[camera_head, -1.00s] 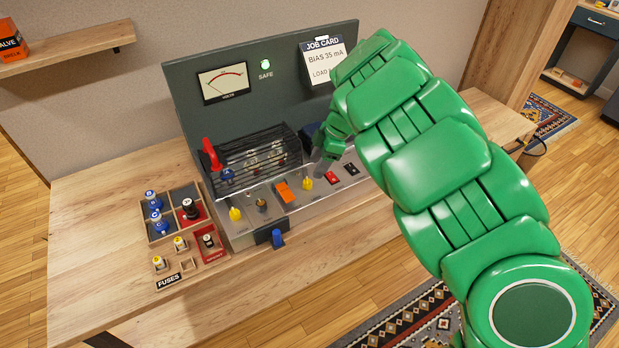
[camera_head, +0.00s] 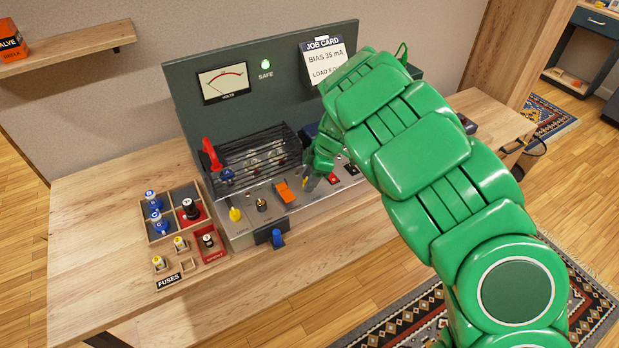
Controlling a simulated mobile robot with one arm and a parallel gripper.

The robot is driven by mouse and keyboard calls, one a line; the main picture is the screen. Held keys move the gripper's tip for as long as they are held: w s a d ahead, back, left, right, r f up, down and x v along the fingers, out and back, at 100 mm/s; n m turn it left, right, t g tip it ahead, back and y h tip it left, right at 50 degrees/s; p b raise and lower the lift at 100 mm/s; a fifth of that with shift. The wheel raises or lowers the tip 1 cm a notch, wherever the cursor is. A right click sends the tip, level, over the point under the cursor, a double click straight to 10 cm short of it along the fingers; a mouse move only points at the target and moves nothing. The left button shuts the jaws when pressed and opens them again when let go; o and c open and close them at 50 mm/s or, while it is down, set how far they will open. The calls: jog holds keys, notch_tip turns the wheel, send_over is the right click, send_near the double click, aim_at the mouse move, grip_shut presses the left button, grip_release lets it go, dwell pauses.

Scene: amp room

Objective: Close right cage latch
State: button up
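The black wire cage (camera_head: 250,157) sits on the amp's grey panel, with a red handle (camera_head: 211,154) at its left end and glass tubes inside. Its right end is mostly hidden behind my green arm. I cannot make out the right latch. My gripper (camera_head: 309,184) points down at the front panel, to the right of an orange switch (camera_head: 284,192). The yellow knob at this spot is now hidden by the gripper or arm. The fingertips are small and dark here, and I cannot tell whether they are open or shut.
A second yellow knob (camera_head: 235,214) and a blue part (camera_head: 277,238) stand at the panel's left front. Red and black switches (camera_head: 333,178) lie right of the gripper.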

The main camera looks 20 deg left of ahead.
jog(key=c, duration=0.7)
jog(key=shift+c, duration=0.2)
jog(key=shift+w+d+n, duration=0.1)
jog(key=shift+w+n, duration=0.05)
jog(key=shift+n, duration=0.25)
jog(key=shift+n+g+h, duration=0.5)
jog(key=shift+n+g, duration=0.1)
jog(key=shift+n, duration=1.1)
jog(key=o, duration=1)
